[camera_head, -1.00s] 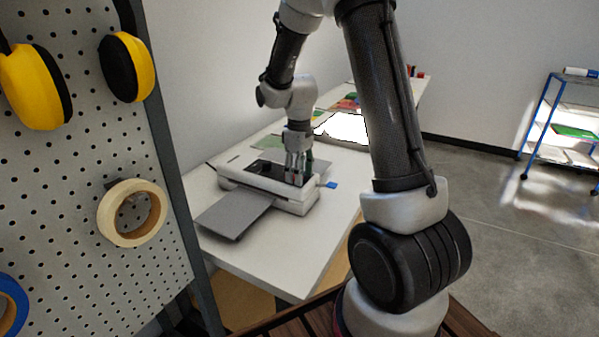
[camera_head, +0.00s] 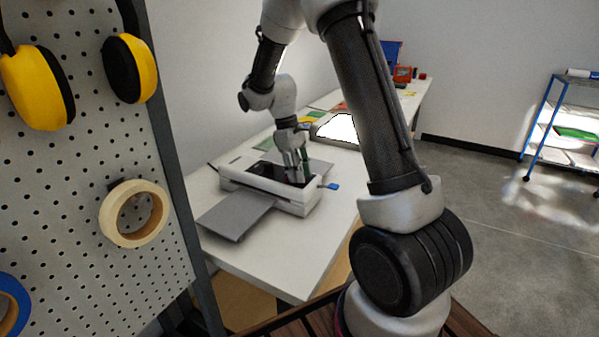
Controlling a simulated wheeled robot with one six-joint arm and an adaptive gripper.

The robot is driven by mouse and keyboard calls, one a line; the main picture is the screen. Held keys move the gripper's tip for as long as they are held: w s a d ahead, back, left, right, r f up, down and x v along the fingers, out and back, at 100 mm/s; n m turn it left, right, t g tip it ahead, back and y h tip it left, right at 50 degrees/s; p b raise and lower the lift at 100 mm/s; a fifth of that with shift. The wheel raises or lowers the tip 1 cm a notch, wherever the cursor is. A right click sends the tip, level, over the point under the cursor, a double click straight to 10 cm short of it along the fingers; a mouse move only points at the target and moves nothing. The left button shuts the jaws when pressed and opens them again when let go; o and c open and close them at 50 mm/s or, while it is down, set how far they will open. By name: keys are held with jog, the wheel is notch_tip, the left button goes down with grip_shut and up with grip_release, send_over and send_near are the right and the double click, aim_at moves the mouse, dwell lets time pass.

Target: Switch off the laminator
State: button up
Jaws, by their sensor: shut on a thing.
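The laminator (camera_head: 262,190) is a white, low machine with a dark top panel, standing on the white table. A grey tray (camera_head: 237,215) sticks out from its front, and a small blue tab (camera_head: 332,186) shows at its right end. My gripper (camera_head: 297,178) points down at the right part of the laminator's top, with its fingertips at the dark panel. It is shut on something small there. The fingers hide that part, so I cannot make out the switch or its position.
The white table (camera_head: 290,265) is bare in front of the laminator. A bright light panel (camera_head: 337,128) and small coloured items lie farther back. A pegboard (camera_head: 85,230) with ear defenders and tape rolls stands close at left. A blue cart (camera_head: 560,130) stands at far right.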

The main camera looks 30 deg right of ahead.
jog(key=o, duration=1)
jog(key=v, duration=1.2)
